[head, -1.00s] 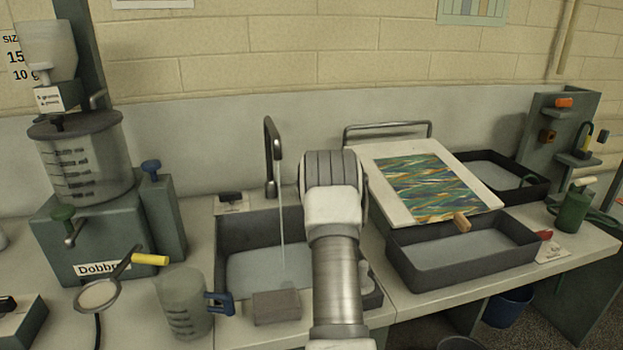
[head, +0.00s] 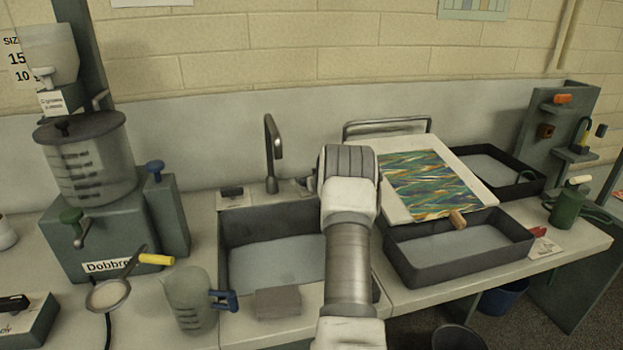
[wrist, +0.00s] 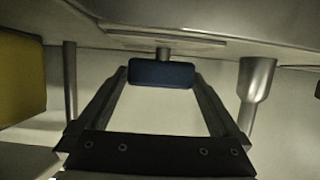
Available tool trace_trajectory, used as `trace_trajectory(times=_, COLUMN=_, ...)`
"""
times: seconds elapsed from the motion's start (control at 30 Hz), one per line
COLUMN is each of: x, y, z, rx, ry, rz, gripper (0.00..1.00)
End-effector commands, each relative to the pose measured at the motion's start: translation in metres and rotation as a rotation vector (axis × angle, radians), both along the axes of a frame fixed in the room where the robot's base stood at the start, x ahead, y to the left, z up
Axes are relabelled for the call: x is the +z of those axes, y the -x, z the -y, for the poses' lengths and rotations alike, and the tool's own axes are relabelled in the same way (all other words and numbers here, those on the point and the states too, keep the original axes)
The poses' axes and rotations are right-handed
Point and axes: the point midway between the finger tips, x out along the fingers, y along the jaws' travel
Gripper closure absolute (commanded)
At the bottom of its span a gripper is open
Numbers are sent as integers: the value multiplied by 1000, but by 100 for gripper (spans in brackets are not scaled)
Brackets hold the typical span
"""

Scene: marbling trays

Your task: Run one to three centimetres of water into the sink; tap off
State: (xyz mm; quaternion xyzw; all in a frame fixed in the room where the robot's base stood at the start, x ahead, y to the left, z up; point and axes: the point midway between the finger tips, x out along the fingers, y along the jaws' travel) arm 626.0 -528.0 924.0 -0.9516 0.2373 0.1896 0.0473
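The dark sink (head: 228,228) is in the lower middle of the head view, with a shallow layer of pale water (head: 275,265) in it; the depth is unclear. The tap (head: 271,150) stands behind the sink, and no stream falls from its spout. My gripper (wrist: 160,75) reaches toward the back of the sink, hidden behind my arm in the head view. In the wrist view its fingers meet both sides of a blue handle (wrist: 162,73) on a short metal stem. A grey metal spout-like part (wrist: 256,82) hangs to the right.
A grey block (head: 278,302) sits at the sink's front edge, with a jug (head: 188,298) to its left. Right of my arm are a marbled sheet (head: 430,183) on a board and a dark tray (head: 410,262). A yellow thing (wrist: 20,78) is close at left in the wrist view.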

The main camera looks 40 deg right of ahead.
Motion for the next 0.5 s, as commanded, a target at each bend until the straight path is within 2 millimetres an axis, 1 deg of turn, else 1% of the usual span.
trace_trajectory(times=0.17, x=2, y=3, z=-1, rx=0, ry=-1, rz=0, gripper=0)
trace_trajectory(times=0.27, x=5, y=9, z=-5, rx=0, ry=-1, rz=0, gripper=0)
trace_trajectory(times=0.5, x=18, y=35, z=-19, rx=0, ry=0, rz=0, gripper=0)
